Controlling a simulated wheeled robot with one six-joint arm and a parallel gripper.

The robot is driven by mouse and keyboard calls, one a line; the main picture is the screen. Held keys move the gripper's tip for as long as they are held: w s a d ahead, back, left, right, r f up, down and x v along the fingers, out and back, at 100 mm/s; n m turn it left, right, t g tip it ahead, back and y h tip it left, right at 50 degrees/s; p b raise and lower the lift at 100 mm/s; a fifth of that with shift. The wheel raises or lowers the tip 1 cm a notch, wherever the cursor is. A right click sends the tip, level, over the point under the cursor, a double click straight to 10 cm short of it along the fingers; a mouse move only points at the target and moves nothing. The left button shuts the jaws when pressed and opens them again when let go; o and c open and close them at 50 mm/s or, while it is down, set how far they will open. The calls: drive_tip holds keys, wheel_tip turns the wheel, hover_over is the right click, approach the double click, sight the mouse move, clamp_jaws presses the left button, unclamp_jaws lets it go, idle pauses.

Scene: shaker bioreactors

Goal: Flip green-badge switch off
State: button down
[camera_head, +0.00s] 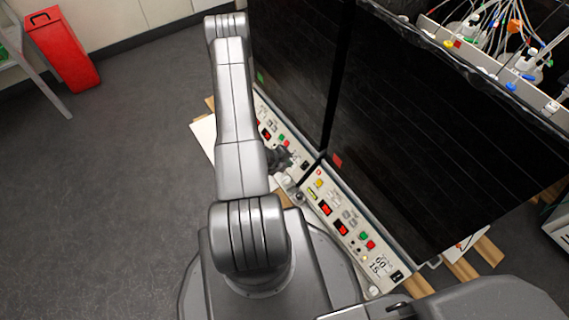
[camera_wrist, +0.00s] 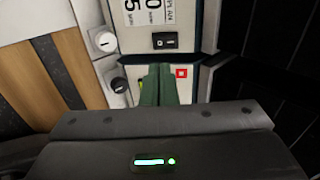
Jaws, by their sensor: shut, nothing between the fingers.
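The green badge (camera_head: 260,76) is on the dark front of the far bioreactor in the head view. That unit's control panel (camera_head: 267,116) runs below it. A black rocker switch (camera_wrist: 165,40) at the panel's end shows in the wrist view; I cannot tell which way it is tipped. My gripper (camera_wrist: 160,72) is shut and empty, its green fingers just below the switch in the picture, with a small gap between them in the image. In the head view my gripper (camera_head: 286,160) is partly hidden by my arm, beside the panel's near end.
Tubes and bottles (camera_head: 510,50) stand at upper right. The floor at left is open around a red bin (camera_head: 62,50).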

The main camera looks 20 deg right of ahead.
sight(303, 166)
drive_tip(key=b+x, duration=0.2)
drive_tip(key=x, duration=0.7)
drive_tip(key=shift+b, duration=0.3)
drive_tip(key=shift+w+f+b, duration=0.1)
drive_tip(key=shift+f+b, duration=0.55)
drive_tip(key=shift+b, duration=0.5)
drive_tip(key=shift+f+b, duration=0.2)
drive_tip(key=shift+b, duration=0.25)
drive_tip(key=shift+a+r, duration=0.1)
drive_tip(key=shift+r, duration=0.15)
drive_tip(key=shift+d+r+p, duration=0.3)
drive_tip(key=shift+r+p, duration=0.05)
drive_tip(key=shift+r, duration=0.4)
